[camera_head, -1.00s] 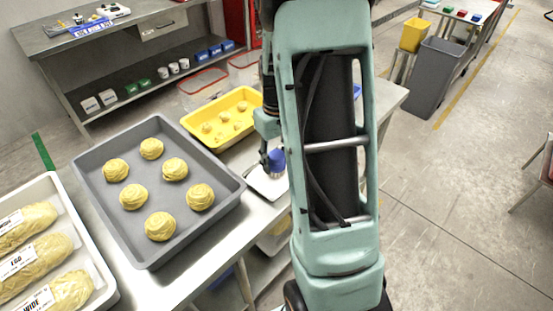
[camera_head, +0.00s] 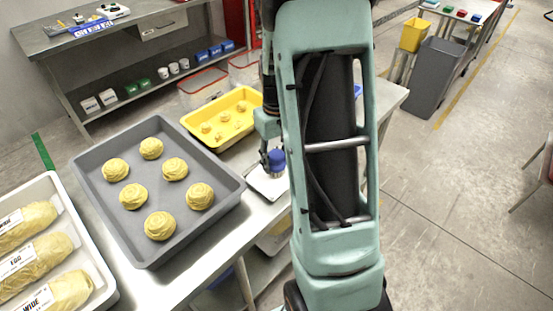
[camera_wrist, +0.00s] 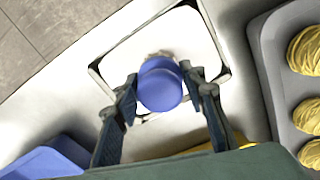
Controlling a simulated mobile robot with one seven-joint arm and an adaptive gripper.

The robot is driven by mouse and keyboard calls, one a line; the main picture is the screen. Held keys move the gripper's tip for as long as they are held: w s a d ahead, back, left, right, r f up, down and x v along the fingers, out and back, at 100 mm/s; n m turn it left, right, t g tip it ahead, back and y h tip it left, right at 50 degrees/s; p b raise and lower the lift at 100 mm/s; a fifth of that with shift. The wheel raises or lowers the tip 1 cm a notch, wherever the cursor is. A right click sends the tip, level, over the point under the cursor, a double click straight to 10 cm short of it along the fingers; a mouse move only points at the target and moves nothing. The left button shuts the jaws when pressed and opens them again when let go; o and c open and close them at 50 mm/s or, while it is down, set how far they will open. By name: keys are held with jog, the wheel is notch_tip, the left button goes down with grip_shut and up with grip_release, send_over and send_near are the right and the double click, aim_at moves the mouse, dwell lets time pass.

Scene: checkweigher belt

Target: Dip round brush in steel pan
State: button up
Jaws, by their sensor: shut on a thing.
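The round brush (camera_wrist: 160,88) has a blue rounded handle; in the wrist view I look down on its top, and a little of its pale bristles shows past it. My gripper (camera_wrist: 161,76) is shut on the brush, one finger on each side. The brush (camera_head: 276,160) is upright at the steel pan in the head view. The steel pan (camera_wrist: 97,72) is a shallow square with a thin metal rim and a white inside. The brush is over or in the pan; I cannot tell whether the bristles touch the white surface. My arm hides part of this area in the head view.
A grey tray (camera_head: 137,252) with several yellow pasta nests stands left of the pan. A yellow tray (camera_head: 190,124) with smaller nests is behind. A white crate (camera_head: 108,290) of wrapped packs is front left. A blue container (camera_wrist: 45,160) is at the wrist view's lower left.

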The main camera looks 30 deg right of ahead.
aim_at(276, 154)
jog(key=shift+r+p, duration=2.5)
jog(key=shift+r, duration=1)
